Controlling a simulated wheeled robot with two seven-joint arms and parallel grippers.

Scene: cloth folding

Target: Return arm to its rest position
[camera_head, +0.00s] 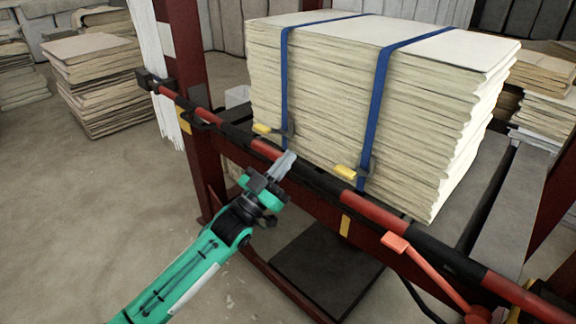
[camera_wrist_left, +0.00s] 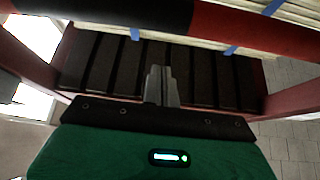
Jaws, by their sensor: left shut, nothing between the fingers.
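My left gripper (camera_head: 286,163) is at the end of my green arm, in front of the red and black bar (camera_head: 345,199) in the head view. Its grey fingers are together and hold nothing. The left wrist view shows the same shut fingers (camera_wrist_left: 161,84) below the bar (camera_wrist_left: 250,30), over dark slats (camera_wrist_left: 205,65). I cannot tell whether the fingertips touch the bar. My right gripper is not in view. A tall stack of cream sheets (camera_head: 340,110) stands behind the bar, bound by two blue straps (camera_head: 374,105) with yellow-handled buckles (camera_head: 345,172).
A dark red post (camera_head: 184,70) rises left of the bar. An orange-red lever (camera_head: 430,265) sits at the lower right. Other stacks (camera_head: 98,85) stand on the floor at the back left. The floor (camera_head: 90,200) left of my arm is clear.

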